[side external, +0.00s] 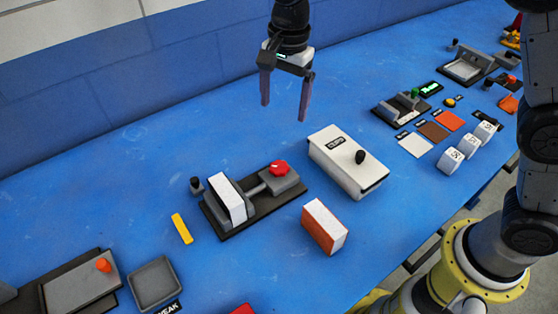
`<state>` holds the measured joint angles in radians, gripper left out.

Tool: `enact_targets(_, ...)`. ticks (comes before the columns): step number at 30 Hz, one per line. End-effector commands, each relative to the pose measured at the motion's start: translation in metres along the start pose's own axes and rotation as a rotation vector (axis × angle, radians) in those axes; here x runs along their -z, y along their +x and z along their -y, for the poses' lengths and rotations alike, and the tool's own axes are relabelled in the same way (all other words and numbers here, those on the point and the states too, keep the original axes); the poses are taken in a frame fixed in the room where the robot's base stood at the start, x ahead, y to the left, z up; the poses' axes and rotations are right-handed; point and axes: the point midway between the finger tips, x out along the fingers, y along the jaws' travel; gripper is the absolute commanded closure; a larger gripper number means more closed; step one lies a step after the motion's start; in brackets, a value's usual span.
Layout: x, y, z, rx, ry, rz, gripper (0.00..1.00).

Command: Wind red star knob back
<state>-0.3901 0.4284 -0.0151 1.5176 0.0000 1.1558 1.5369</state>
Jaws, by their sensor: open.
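The red star knob (279,168) sits on a grey block at the right end of a dark-based clamp device (252,208). A short grey shaft runs from that block to the left part of the device. A white panel block (228,199) stands upright in the device, left of the shaft. A small black knob (196,185) stands at the device's left end. My gripper (286,103) hangs above the table behind the device, its two fingers pointing down, open and empty. It is well apart from the red star knob.
A white box (347,163) with a black knob stands right of the device. A white and orange block (324,227) lies in front. A yellow strip (182,228) and a grey tray (154,284) are at left. Colored tiles (433,131) and white cubes (470,147) lie far right.

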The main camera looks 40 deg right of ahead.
Motion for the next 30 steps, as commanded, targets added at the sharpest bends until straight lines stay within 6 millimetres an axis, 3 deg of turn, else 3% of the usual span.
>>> enact_targets(3,-0.012,0.023,0.001,-0.047,-0.027,0.002,0.09)
enact_targets(6,-0.018,0.030,0.000,-0.058,-0.039,0.003,0.09)
enact_targets(11,-0.017,0.048,-0.002,-0.061,-0.039,0.003,0.09)
enact_targets(24,-0.017,0.131,-0.007,-0.060,-0.039,0.003,0.09)
enact_targets(30,-0.017,0.155,-0.008,-0.058,-0.039,0.003,0.09)
